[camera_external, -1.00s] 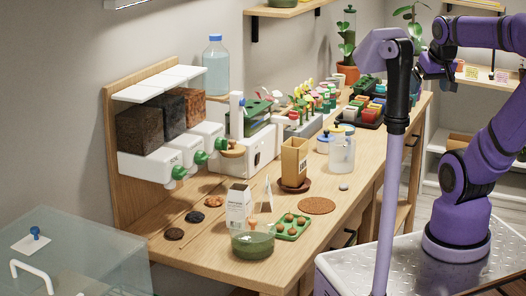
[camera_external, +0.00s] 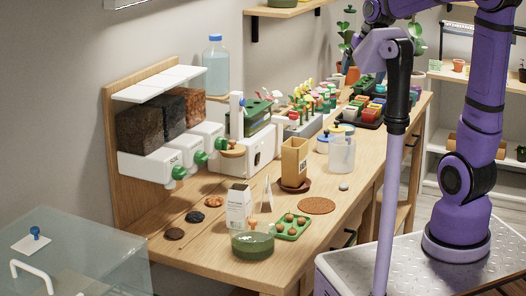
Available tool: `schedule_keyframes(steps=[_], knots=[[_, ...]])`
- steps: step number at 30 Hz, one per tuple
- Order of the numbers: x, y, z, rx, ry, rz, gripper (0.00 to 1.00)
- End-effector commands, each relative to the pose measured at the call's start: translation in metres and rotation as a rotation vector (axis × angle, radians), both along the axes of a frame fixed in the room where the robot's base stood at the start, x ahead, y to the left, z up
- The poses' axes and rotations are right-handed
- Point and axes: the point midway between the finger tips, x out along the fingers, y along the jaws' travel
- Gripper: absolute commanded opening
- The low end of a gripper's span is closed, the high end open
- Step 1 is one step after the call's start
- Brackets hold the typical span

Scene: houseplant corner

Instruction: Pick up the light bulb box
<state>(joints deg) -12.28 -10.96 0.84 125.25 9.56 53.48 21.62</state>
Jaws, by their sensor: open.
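I cannot make out for certain which thing is the light bulb box. A small white carton (camera_external: 239,208) with dark print stands upright near the front of the wooden bench. A taller tan box (camera_external: 293,160) with a dark label stands farther back on a brown saucer (camera_external: 296,187). My gripper does not show clearly; my raised arm runs along the top right, and its end is hidden behind my column head or beyond the top edge. Neither box is near the visible part of my arm.
A green glass bowl (camera_external: 253,243) and a green tray (camera_external: 292,231) of small pots stand by the white carton. A white card stands behind it. A frosted jar (camera_external: 342,155) is beside the tan box. A round cork mat (camera_external: 317,205) lies on fairly clear bench at the right.

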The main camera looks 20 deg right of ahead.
Motion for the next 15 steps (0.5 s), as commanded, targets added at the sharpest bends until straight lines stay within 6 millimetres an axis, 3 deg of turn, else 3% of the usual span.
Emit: schedule_keyframes(steps=[6, 15], knots=[[0.051, 0.055, -0.032, 0.043, 0.121, -0.063, 0.96], [0.103, 0.138, -0.096, 0.071, 0.288, -0.167, 0.96]])
